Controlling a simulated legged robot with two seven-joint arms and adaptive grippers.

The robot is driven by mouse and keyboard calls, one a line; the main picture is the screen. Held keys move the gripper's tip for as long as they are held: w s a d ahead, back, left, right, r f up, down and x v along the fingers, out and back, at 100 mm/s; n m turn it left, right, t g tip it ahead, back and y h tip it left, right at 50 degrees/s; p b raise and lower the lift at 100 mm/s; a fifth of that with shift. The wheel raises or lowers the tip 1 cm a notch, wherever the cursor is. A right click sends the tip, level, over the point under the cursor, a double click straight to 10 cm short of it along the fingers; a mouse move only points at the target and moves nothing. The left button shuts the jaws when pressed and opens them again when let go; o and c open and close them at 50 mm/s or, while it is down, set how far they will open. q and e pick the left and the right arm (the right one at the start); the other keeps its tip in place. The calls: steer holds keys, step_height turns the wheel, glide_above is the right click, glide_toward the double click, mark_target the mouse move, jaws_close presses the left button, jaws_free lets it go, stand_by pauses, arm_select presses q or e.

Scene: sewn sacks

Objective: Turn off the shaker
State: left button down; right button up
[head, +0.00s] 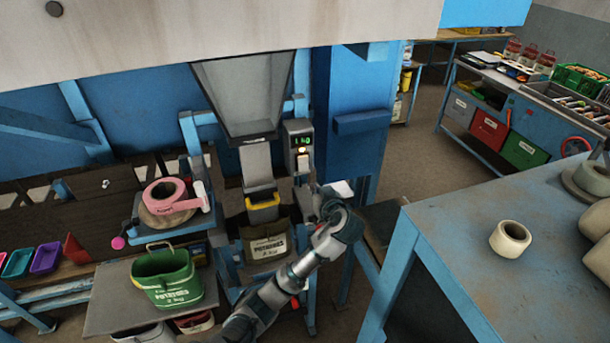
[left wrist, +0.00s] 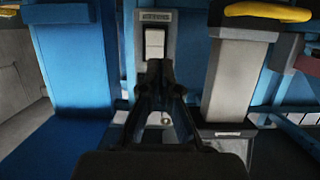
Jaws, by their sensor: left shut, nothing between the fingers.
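The shaker's grey control box (head: 299,140) is right of the chute (head: 257,165). It has a green-lit "1 kg" display (head: 302,141) and a pale rocker switch (head: 303,163) below. In the left wrist view, which looks upside down, the white switch (left wrist: 155,43) is straight ahead of the fingertips. My left gripper (head: 318,190) is just below and right of the box; its closed, empty fingers (left wrist: 160,68) also show in the left wrist view. They overlap the switch's edge in the picture; I cannot tell if they touch. My right gripper is not in view.
A beige sack (head: 264,247) is under the chute's yellow clamp (head: 263,202). A green sack (head: 168,279) stands on a low table at left, below a pink tape roll (head: 166,195). A blue post (head: 345,120) rises right of the box. A blue workbench (head: 470,250) fills the right.

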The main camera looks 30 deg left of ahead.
mark_target(303, 163)
arm_select(q)
steer(key=p+x, duration=0.3)
steer(key=x, duration=0.8)
steer(key=shift+a, duration=0.2)
steer(key=shift+w+f, duration=0.1)
steer(key=shift+w, duration=0.05)
steer(key=t+y+b, duration=0.1)
steer(key=b, duration=0.2)
steer(key=shift+w+a+f, duration=0.1)
steer(key=shift+w+a, duration=0.15)
